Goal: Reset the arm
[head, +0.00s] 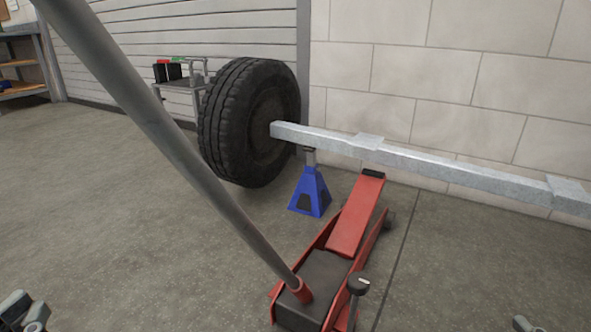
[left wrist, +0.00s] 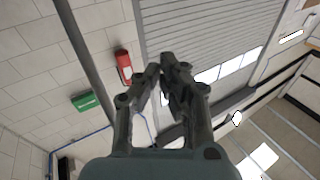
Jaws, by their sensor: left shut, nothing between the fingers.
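My left gripper (head: 24,310) shows only in part at the bottom left corner of the head view. In the left wrist view, its dark fingers (left wrist: 163,72) are closed together with nothing between them, pointing up at the wall and roof. A small part of my right gripper (head: 524,324) shows at the bottom right edge; its fingers cannot be made out. A red floor jack (head: 352,222) stands on the floor in front. Its long grey handle (head: 165,125) slants up to the top left, apart from both grippers.
A blue jack stand (head: 311,190) stands under a grey metal beam (head: 440,167) beside a large black tyre (head: 222,125). The raised jack arm reaches close to the beam. A cart (head: 183,88) stands behind the tyre. The floor at left is clear.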

